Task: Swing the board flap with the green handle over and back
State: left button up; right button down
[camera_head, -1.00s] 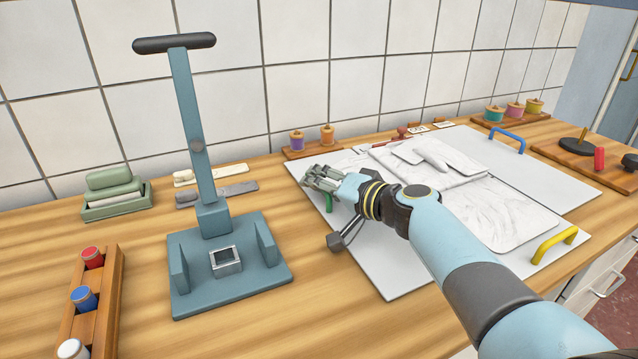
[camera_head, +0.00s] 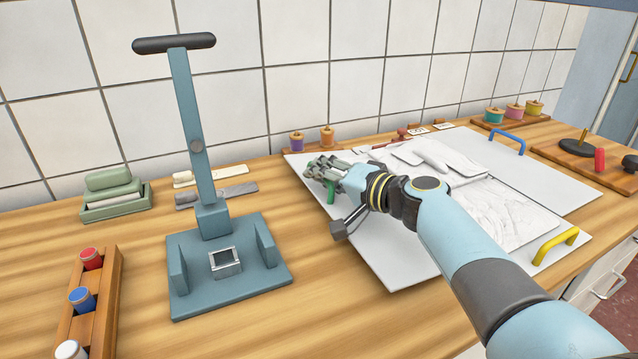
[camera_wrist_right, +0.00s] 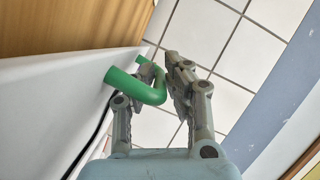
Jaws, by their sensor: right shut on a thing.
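The board flap (camera_head: 402,262) is the pale left panel of a larger grey-white board on the counter. Its left edge sits slightly raised and tilted. The green handle (camera_head: 331,193) is at its left edge, mostly hidden behind my right gripper (camera_head: 326,168). In the right wrist view, the green handle (camera_wrist_right: 125,82) is a bent bar on the white panel, and my right gripper (camera_wrist_right: 165,80) is shut around its near end. A white folded garment (camera_head: 520,215) lies over the board. My left gripper is not in view.
Other board handles are yellow (camera_head: 555,245) at the front right and blue (camera_head: 508,142) at the back right. A blue press stand (camera_head: 235,285) stands left of the board. Thread spools (camera_head: 327,136) stand behind it. Bare counter lies between stand and board.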

jog(key=d+r+m, duration=0.1)
jog(key=d+r+m+y+b, duration=0.1)
jog(key=r, duration=0.1)
jog(key=w+d+r+m+b, duration=0.1)
jog(key=r, duration=0.1)
jog(key=shift+w+r+t, duration=0.1)
jog(key=shift+r+t, duration=0.05)
jog(key=shift+t, duration=0.15)
jog(key=shift+w+d+r+m+y+b, duration=0.3)
jog(key=shift+d+r+m+y+b, duration=0.15)
jog(key=shift+d+r+m, duration=0.35)
jog(key=shift+a+r, duration=0.1)
jog(key=c, duration=1.6)
grip_release()
jog(key=shift+c, duration=0.2)
jog(key=v, duration=1.2)
